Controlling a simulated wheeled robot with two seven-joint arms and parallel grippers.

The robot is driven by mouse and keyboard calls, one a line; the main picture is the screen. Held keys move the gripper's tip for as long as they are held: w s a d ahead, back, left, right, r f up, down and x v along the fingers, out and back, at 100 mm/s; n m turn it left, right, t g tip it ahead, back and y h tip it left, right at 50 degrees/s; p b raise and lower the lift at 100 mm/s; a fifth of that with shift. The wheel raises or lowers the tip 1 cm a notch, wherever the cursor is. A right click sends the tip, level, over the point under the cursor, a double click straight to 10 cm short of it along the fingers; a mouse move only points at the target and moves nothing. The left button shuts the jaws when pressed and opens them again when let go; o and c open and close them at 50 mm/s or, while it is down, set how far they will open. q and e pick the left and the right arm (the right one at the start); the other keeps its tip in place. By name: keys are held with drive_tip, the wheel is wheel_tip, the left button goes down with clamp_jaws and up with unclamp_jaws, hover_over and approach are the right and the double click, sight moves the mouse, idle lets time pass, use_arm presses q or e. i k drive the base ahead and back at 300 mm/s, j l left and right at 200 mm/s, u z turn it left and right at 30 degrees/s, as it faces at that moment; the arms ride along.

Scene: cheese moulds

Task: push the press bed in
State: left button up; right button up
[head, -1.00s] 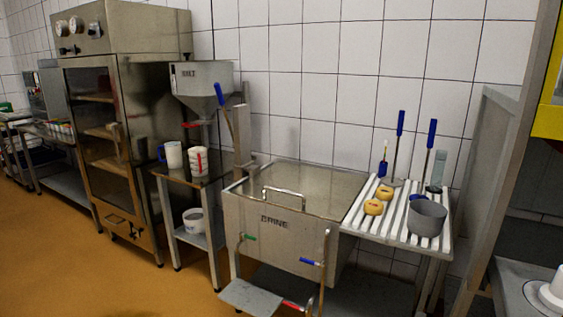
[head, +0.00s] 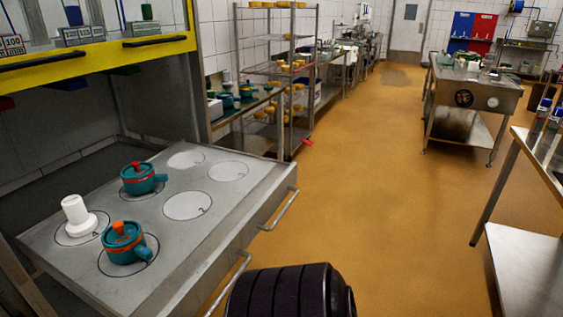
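The press bed (head: 213,235) is a grey slab with several marked circles, at the left of the head view. It sticks out from the press under a yellow-edged upper part (head: 95,58). Two bar handles, a far one (head: 281,211) and a near one (head: 231,284), are on its front edge. On the bed stand a teal mould with a red knob (head: 141,178), a teal mould with an orange lid trim (head: 125,243) and a white stepped piece (head: 77,219). Neither gripper is in view; a black ribbed part of my arm shows at the bottom centre.
A shelf rack with yellow cheeses (head: 289,70) and a side table with teal moulds (head: 240,103) stand beyond the bed. A steel table (head: 472,92) is at the back right, and another table edge (head: 541,154) is at the right. The orange floor (head: 400,220) between is clear.

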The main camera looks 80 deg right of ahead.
sight(196, 223)
drive_tip(key=z, duration=2.4)
